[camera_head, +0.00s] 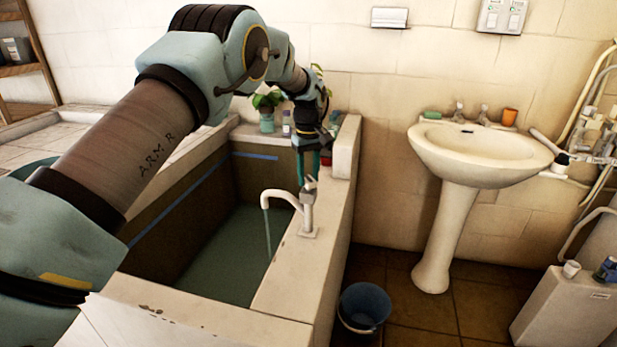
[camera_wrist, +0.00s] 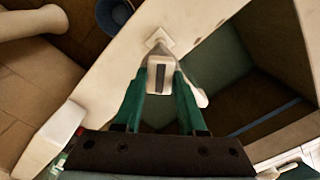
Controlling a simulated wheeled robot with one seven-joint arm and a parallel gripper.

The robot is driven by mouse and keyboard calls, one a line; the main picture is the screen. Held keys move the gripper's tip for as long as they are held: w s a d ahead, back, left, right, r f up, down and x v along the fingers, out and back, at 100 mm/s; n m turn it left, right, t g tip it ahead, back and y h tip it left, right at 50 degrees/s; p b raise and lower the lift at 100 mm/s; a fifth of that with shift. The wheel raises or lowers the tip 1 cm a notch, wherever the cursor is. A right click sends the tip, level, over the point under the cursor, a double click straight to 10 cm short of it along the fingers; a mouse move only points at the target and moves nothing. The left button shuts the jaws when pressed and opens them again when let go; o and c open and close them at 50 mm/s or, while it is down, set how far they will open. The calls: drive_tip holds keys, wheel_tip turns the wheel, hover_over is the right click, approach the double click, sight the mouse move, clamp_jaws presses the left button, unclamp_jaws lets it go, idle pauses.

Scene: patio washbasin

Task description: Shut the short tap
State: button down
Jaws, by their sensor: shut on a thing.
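A pale tap (camera_head: 307,207) stands on the right rim of a tiled tub. Its curved spout points left over the tub, and a thin stream of water (camera_head: 268,235) falls from it. My gripper (camera_head: 309,176) reaches down from above onto the tap's top. In the wrist view, the green fingers of my gripper (camera_wrist: 161,80) close on either side of the pale tap handle (camera_wrist: 160,68), which has a dark slot. The tap's base plate (camera_wrist: 159,39) shows beyond it. The fingers hide part of the handle's sides.
The tub rim (camera_head: 325,245) runs along the tap, with water in the tub. A potted plant (camera_head: 267,112) and bottles stand at the back. A bucket (camera_head: 364,306) is on the floor.

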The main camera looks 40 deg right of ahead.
sight(309, 178)
drive_tip(key=m, duration=0.4)
drive_tip(key=shift+m, duration=0.3)
drive_tip(key=shift+m+b, duration=0.3)
drive_tip(key=shift+m, duration=1.4)
drive_tip(key=shift+c, duration=2.4)
unclamp_jaws()
wheel_tip(309, 178, up, 11)
drive_tip(key=b, duration=0.2)
drive_tip(key=shift+f, duration=0.1)
